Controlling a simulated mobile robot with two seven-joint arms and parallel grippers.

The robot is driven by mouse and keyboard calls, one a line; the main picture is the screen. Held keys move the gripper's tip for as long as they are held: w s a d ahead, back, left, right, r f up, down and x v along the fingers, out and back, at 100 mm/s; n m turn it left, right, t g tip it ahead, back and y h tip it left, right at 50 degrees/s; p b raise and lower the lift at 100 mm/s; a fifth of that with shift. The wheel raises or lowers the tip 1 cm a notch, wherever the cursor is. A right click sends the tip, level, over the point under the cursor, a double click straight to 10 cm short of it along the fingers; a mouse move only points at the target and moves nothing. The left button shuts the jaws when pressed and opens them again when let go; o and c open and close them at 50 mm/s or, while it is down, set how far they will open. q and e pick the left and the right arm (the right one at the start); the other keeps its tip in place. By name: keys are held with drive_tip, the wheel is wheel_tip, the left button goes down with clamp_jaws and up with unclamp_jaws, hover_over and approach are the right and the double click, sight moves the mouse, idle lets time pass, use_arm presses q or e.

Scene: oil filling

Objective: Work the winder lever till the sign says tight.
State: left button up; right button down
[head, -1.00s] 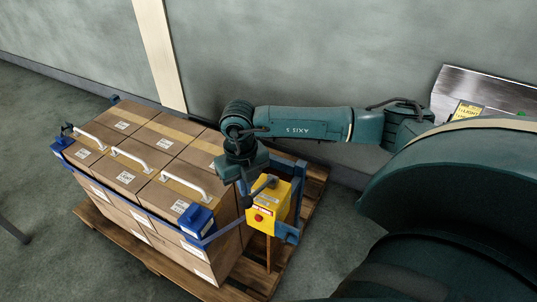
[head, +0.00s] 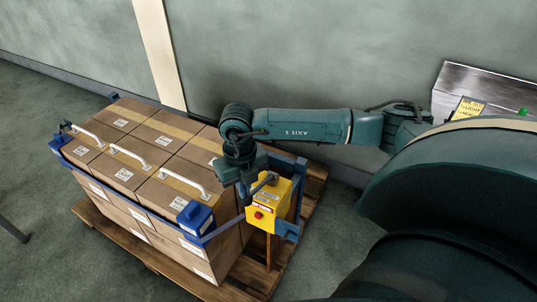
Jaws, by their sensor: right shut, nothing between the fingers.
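My right gripper (head: 246,197) points down beside the lever, at the box's upper left. It is shut with nothing between its fingers; whether it touches the lever I cannot tell. My left gripper is out of view.
Cartons (head: 125,172) with white handles stand on a wooden pallet (head: 135,252), with a blue strap (head: 222,230) and blue corner pieces around them. A grey wall is close behind. A metal panel with a yellow label (head: 470,108) is at the right. Floor is free at the front left.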

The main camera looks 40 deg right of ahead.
wheel_tip(320, 180, down, 2)
drive_tip(key=shift+s+a+f+b, duration=0.1)
drive_tip(key=shift+a+f+b, duration=0.05)
drive_tip(key=shift+b, duration=0.45)
drive_tip(key=shift+s+a+f+b, duration=0.1)
drive_tip(key=shift+a+f+b, duration=0.1)
drive_tip(key=shift+f+b, duration=0.95)
wheel_tip(320, 180, down, 3)
drive_tip(key=b, duration=0.2)
wheel_tip(320, 180, up, 10)
drive_tip(key=p, duration=0.7)
hover_over(244, 202)
drive_tip(key=w+d, duration=0.1)
drive_tip(key=r+p, duration=0.2)
drive_tip(key=r, duration=0.1)
drive_tip(key=shift+w+d, duration=0.1)
drive_tip(key=shift+d, duration=0.1)
drive_tip(key=shift+r, duration=0.25)
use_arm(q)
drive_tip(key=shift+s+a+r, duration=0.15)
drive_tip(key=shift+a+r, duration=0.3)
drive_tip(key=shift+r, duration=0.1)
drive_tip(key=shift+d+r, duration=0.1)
